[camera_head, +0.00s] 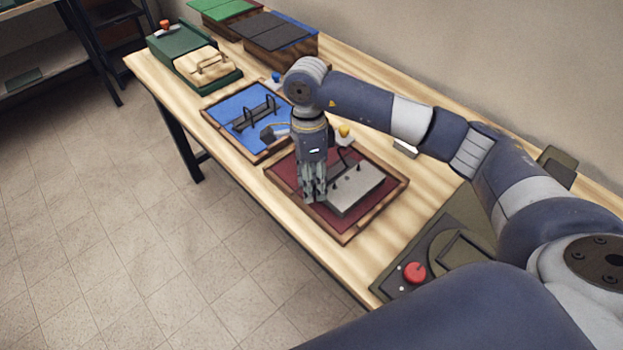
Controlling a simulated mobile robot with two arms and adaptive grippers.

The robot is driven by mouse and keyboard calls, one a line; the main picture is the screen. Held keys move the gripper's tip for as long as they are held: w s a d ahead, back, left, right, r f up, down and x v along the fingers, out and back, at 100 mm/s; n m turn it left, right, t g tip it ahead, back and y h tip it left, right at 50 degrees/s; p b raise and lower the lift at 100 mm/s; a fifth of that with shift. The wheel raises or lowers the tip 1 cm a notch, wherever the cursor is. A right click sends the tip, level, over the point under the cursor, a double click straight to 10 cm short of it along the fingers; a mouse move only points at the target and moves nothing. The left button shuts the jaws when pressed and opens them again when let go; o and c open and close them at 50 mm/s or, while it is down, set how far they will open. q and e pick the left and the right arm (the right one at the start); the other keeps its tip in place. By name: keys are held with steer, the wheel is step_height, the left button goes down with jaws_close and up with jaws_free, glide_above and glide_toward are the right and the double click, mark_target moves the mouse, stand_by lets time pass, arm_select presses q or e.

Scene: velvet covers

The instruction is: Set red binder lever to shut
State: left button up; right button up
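The red binder (339,226) lies open on the wooden table, a dark red panel in a brown frame with a grey metal plate (357,192) and dark rings on it. My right gripper (314,197) points down over the left part of the red binder, beside the metal plate. Its fingers look close together, but whether they are shut or hold anything is too small to tell. The binder's lever is not clearly visible; the gripper may hide it. My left gripper is not in view.
A blue binder (225,111) with dark rings lies left of the red one. A green box with a pale wooden block (205,68) and stacked dark covers (270,31) stand farther back. A panel with a red button (414,272) sits at the near right.

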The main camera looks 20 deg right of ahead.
jaws_close()
steer(key=shift+s+d+f+b, duration=0.1)
steer(key=shift+f+b, duration=0.15)
steer(key=shift+b, duration=0.35)
steer(key=shift+s+t+b, duration=0.25)
steer(key=shift+t+b, duration=0.3)
steer(key=shift+t, duration=0.15)
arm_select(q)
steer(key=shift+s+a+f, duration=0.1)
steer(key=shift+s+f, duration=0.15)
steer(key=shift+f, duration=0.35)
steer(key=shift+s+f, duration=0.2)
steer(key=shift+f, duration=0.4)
arm_select(e)
steer(key=shift+r, duration=0.1)
jaws_free()
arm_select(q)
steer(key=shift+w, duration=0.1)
arm_select(e)
steer(key=shift+r, duration=0.1)
